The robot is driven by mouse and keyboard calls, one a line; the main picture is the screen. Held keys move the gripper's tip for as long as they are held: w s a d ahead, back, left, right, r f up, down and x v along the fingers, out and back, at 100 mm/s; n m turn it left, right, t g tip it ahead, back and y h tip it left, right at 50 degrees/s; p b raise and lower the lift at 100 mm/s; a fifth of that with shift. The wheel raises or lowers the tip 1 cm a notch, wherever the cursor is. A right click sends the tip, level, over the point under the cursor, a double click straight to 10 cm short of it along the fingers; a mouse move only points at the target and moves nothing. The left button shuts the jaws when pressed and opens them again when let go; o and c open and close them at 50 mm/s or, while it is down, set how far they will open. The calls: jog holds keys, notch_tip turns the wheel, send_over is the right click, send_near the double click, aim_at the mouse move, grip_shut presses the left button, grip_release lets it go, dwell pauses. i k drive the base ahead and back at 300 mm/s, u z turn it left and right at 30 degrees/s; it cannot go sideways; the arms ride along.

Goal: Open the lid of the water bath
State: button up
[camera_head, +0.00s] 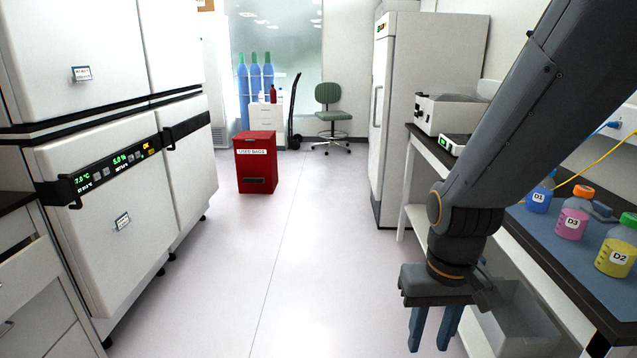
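My gripper (430,346) hangs down over the floor at the lower right, in front of the bench. Its two blue fingers are apart with nothing between them. A white box-shaped device (445,116) stands on the far part of the right bench and may be the water bath; I cannot tell for sure.
A small device with a green display (453,144) sits before the white box. Bottles D1 (539,197), D3 (572,217) and D2 (617,249) stand on the near bench (565,255). A grey bin (520,320) is beneath. The floor aisle (300,260) is clear up to a red bin (256,165).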

aim_at(433, 90)
jog(key=u, duration=0.45)
jog(key=i, duration=1.8)
jog(key=z, duration=0.35)
jog(key=i, duration=1.7)
jog(key=z, duration=0.75)
